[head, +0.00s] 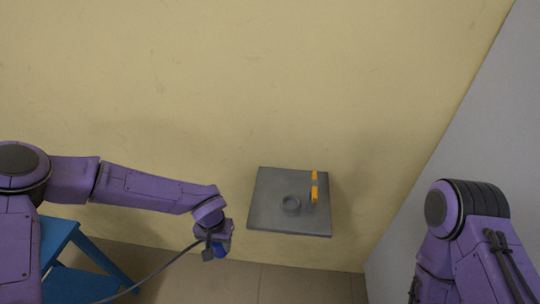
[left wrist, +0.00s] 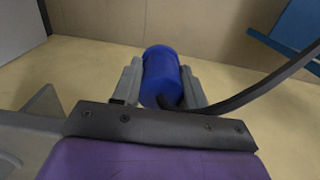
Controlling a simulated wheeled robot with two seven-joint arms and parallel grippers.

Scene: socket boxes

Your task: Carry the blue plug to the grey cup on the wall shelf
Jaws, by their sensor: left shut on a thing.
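The blue plug (left wrist: 161,76) is held between the two grey fingers of my left gripper (left wrist: 160,88) in the left wrist view. A dark cable runs from the plug off to the right there. In the head view the left gripper (head: 217,247) is left of the wall shelf and a little lower in the picture, with the blue plug (head: 224,247) partly hidden by it. The cup's top is open. My right gripper is not visible; only the right arm shows.
An orange upright piece (head: 314,190) stands on the shelf to the right of the cup. A blue stool-like stand (head: 60,240) is at the lower left, with the cable (head: 160,269) trailing towards it. Free space lies between the left gripper and the shelf. A grey wall (head: 450,130) is at the right.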

